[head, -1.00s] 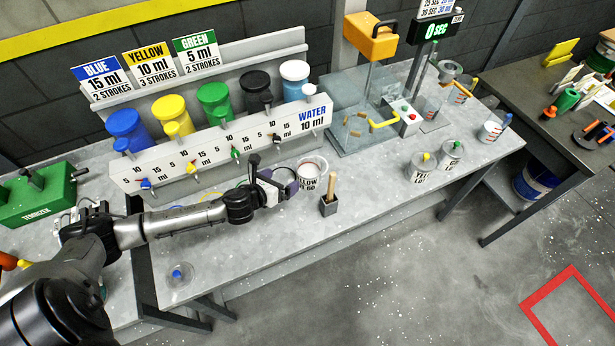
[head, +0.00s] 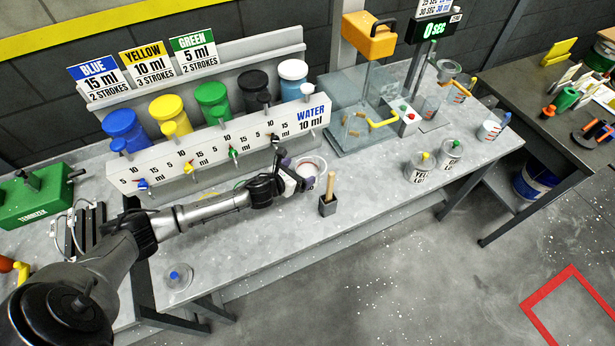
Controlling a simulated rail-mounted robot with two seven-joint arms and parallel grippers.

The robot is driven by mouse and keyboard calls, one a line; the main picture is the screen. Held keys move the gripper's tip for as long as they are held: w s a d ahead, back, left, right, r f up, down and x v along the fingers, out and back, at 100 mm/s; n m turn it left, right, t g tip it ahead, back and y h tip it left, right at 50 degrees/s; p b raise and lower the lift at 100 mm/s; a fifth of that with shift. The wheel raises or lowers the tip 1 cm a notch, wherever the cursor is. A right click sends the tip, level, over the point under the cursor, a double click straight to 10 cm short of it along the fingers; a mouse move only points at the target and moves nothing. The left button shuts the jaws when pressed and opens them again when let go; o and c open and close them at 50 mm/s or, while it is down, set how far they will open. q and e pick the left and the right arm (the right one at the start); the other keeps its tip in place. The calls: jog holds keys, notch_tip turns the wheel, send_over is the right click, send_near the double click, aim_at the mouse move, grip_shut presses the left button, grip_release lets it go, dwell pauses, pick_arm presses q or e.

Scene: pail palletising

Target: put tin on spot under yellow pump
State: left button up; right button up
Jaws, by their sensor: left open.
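The tin (head: 318,166), an open white tin with a dark-lettered label, stands on the bench in the middle of the head view. My left gripper (head: 302,179) is open at its left and near side and covers much of it and its label. I cannot tell whether the fingers touch the tin. The yellow pump (head: 167,110) is the yellow canister second from the left in the dispenser row. Its yellow-tipped spout (head: 188,167) sticks out of the white front panel. My right gripper is not in view.
A small dark holder with a wooden-handled tool (head: 328,206) stands close to the tin's right. Lidded tins (head: 420,169) stand further right. A glass-walled machine (head: 365,115) is behind. The front of the bench (head: 250,245) is largely clear.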

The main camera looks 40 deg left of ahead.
aim_at(315, 163)
pick_arm(q)
jog(key=shift+b+x, duration=0.3)
jog(key=shift+x, duration=2.25)
jog(key=shift+d, duration=0.15)
jog(key=c, duration=1.6)
jog(key=shift+r, duration=0.15)
